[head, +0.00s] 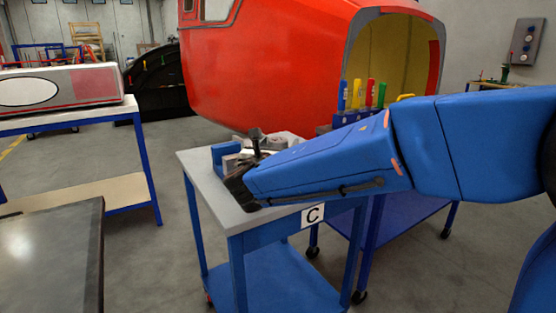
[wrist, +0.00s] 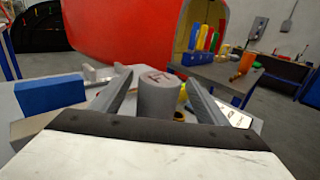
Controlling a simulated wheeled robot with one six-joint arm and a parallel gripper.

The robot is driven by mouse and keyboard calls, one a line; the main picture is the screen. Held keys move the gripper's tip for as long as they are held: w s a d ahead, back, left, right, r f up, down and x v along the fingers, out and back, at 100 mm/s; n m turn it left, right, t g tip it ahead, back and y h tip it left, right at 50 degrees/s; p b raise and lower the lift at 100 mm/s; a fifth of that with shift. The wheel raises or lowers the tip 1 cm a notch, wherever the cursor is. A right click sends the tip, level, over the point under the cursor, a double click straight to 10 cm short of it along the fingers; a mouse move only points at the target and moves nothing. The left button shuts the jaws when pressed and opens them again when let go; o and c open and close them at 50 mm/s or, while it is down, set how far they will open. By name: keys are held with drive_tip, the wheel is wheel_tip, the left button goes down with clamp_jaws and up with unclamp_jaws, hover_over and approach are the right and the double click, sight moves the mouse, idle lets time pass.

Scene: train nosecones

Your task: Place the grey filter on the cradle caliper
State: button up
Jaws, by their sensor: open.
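A grey cylinder with a reddish mark on its top, which looks like the grey filter (wrist: 158,96), stands upright in the wrist view. My gripper (wrist: 160,80) is open, with one finger on each side of it. A gap shows on the left; I cannot tell whether the right finger touches it. In the head view my gripper (head: 250,160) is low over the table marked C, and my arm hides much of what lies there. I cannot pick out the cradle caliper with certainty.
A blue block (wrist: 50,95) lies left of my gripper on the grey table (head: 200,175). Pale parts (wrist: 97,73) and a small yellow part (wrist: 182,94) lie close by. Coloured-handled tools (head: 362,95) stand in a blue holder behind. The large red nosecone (head: 270,60) rises beyond.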

drive_tip(key=w, duration=0.3)
drive_tip(key=shift+w+d, duration=0.3)
drive_tip(key=shift+w, duration=0.1)
drive_tip(key=c, duration=1.4)
